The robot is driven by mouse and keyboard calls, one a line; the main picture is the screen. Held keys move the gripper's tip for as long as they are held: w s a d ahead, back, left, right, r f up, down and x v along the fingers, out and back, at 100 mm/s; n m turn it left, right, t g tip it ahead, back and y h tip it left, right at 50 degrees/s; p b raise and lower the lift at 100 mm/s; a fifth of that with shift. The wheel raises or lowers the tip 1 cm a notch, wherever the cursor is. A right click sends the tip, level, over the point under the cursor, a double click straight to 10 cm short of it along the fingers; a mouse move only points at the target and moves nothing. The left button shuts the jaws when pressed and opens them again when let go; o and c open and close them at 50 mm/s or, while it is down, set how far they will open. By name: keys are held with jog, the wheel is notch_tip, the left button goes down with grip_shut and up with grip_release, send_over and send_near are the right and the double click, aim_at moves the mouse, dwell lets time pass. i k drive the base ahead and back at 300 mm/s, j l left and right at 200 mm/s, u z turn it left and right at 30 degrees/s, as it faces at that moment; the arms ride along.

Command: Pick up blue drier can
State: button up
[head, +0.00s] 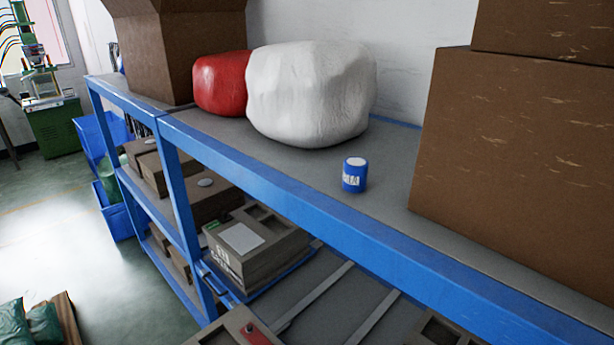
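A small blue can (354,180) with a white top and a white label stands upright on the grey top of a blue-framed shelf (290,172). It is near the shelf's front edge, in front of a large white sack and left of a big cardboard box. Nothing touches it in this view. My gripper is not in view.
Behind the can are a white sack (312,95) and a red sack (220,84). Large cardboard boxes (520,150) stand close on the right. Another box (165,50) is at the far left. Lower tiers hold several boxes (255,262). The floor (90,240) at left is partly clear.

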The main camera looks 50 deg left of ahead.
aim_at(356, 169)
jog(key=u, duration=1.7)
jog(key=j, duration=0.1)
